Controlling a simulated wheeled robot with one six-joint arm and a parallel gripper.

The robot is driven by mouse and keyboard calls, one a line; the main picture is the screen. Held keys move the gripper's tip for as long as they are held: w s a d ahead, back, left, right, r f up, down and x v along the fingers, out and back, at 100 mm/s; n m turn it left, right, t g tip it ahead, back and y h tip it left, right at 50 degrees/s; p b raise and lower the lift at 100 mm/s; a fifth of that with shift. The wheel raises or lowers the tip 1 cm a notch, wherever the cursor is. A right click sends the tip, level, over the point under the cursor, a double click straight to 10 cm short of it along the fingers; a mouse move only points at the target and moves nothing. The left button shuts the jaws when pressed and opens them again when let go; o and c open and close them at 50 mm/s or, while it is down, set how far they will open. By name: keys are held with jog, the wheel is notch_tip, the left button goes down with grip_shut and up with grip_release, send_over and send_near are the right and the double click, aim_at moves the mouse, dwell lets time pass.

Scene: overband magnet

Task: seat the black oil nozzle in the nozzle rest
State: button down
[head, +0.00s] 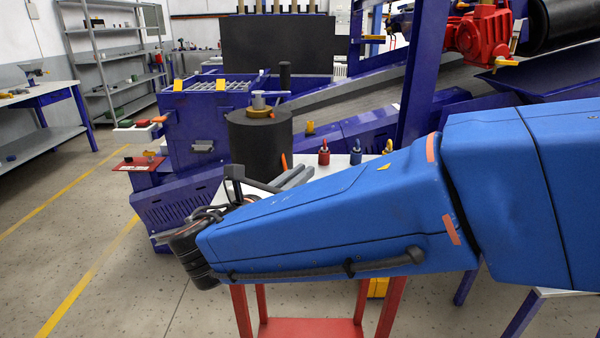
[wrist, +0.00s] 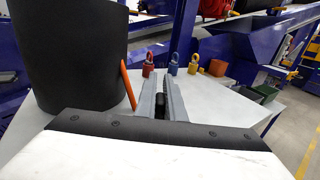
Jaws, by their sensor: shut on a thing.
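My gripper (wrist: 168,84) points over the white table top, its two grey fingers close together. It is shut on a small dark thing (wrist: 160,103) between the fingers, which looks like the black oil nozzle but is mostly hidden by them. In the head view the gripper (head: 294,176) shows beyond my blue forearm, and its hold is not visible there. I cannot make out the nozzle rest for certain.
A large black drum (head: 260,137) stands left of the fingers, with an orange stick (wrist: 128,86) beside it. Red (wrist: 148,69), blue (wrist: 173,67) and yellow (wrist: 193,66) ringed pieces stand beyond the fingers. The white table top (wrist: 225,103) is mostly clear at right.

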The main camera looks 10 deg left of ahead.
jog(key=shift+f, duration=0.25)
jog(key=c, duration=1.8)
grip_release()
jog(key=shift+o, duration=0.2)
jog(key=shift+s, duration=0.1)
jog(key=v, duration=1.7)
jog(key=shift+s+a, duration=0.15)
